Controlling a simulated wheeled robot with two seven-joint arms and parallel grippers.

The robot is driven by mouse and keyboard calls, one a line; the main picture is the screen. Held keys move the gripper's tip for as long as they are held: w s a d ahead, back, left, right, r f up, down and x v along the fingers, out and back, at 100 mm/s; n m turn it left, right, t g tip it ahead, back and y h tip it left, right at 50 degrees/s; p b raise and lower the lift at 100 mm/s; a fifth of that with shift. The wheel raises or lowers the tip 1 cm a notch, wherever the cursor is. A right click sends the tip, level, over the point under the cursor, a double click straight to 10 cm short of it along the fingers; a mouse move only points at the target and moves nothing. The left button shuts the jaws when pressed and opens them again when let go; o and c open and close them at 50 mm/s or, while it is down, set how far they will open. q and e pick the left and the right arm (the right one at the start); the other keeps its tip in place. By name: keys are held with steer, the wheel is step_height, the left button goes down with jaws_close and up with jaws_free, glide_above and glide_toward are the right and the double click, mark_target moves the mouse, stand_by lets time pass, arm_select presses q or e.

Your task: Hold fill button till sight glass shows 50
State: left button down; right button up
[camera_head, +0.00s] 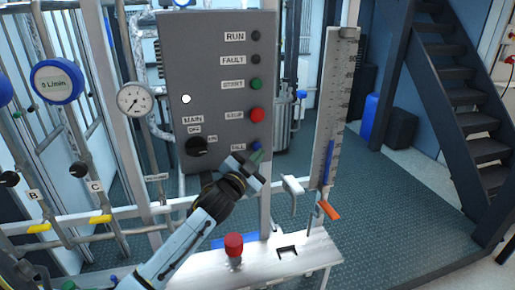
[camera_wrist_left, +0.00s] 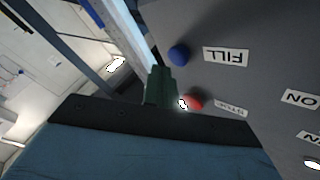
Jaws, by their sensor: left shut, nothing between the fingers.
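The blue fill button (camera_head: 257,146) sits at the lower right of a grey control panel (camera_head: 215,60), beside its FILL label. My left gripper (camera_head: 257,156) is shut and empty, its tips just below the button in the head view. In the left wrist view the shut fingers (camera_wrist_left: 160,84) end close to the blue button (camera_wrist_left: 179,54), which looks uncovered; contact cannot be told. The sight glass (camera_head: 335,95) is a tall scaled strip right of the panel. A blue column (camera_head: 328,162) fills its lower part; the scale numbers are too small to read. My right gripper is out of view.
Above the fill button are the red stop button (camera_head: 257,115) and green start button (camera_head: 256,84). A black main switch (camera_head: 197,146) is at lower left. An orange-handled valve (camera_head: 330,210) sits below the glass, and a red knob (camera_head: 234,243) stands on the bench.

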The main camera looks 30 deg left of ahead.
arm_select(q)
steer(key=shift+w+a, duration=0.1)
steer(key=shift+w+a, duration=0.2)
steer(key=shift+a, duration=0.05)
steer(key=shift+w+a, duration=0.25)
steer(key=shift+a, duration=0.1)
stand_by(2.8)
steer(key=shift+d, duration=0.1)
stand_by(2.4)
steer(key=shift+s+d+p, duration=0.4)
steer(key=shift+s+d, duration=0.15)
steer(key=shift+d, duration=0.05)
steer(key=shift+d, duration=0.1)
steer(key=shift+s+d+p, duration=0.75)
steer(key=shift+s+d, duration=0.9)
steer(key=shift+d, duration=0.15)
